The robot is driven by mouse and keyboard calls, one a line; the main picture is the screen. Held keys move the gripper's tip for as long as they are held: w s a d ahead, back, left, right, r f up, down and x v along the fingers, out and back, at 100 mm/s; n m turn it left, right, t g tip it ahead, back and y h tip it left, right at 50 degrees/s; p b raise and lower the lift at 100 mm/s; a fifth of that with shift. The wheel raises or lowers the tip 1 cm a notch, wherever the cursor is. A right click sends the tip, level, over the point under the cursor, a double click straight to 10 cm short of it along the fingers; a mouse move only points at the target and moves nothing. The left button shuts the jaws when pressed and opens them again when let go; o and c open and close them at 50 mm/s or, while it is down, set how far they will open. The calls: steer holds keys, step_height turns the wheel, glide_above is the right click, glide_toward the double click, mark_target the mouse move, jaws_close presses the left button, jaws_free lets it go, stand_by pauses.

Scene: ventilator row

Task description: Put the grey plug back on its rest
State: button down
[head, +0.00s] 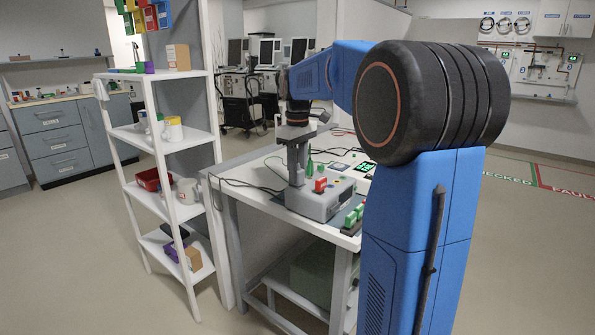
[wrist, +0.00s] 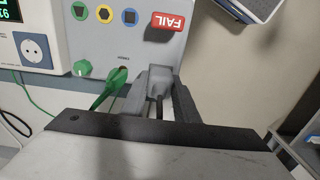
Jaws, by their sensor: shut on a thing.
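My gripper (wrist: 161,96) is shut on the grey plug (wrist: 160,82), whose dark cable runs back between the fingers in the wrist view. The plug is at the edge of a grey test box (wrist: 120,48) with a green round, a yellow hexagonal and a blue square mark and a red FAIL sign (wrist: 172,23). I cannot tell whether the plug touches the box. In the head view my gripper (head: 297,180) points down at the left end of the box (head: 318,205); the plug is not distinct there. I cannot pick out the plug's rest.
A green plug (wrist: 110,87) with a green cable is just left of my gripper. A white unit with a blue socket (wrist: 33,49) stands further left. Green blocks (head: 353,217) sit at the table's front edge. A white shelf rack (head: 178,140) stands left of the table.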

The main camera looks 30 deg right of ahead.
stand_by(0.3)
steer(key=c, duration=1.3)
jaws_free()
steer(key=shift+r, duration=0.1)
step_height(320, 180, up, 17)
steer(key=s+a+f+m+t, duration=0.2)
steer(key=s+a+f, duration=0.8)
steer(key=s, duration=0.4)
steer(key=s+a+f+m+t, duration=0.1)
steer(key=s+a+f, duration=0.2)
steer(key=s+f, duration=0.5)
steer(key=s+a+f+m+t, duration=0.1)
steer(key=s+a+f, duration=0.1)
steer(key=s+f, duration=0.6)
step_height(320, 180, down, 4)
steer(key=shift+a+r+t, duration=0.1)
steer(key=shift+a+t, duration=0.3)
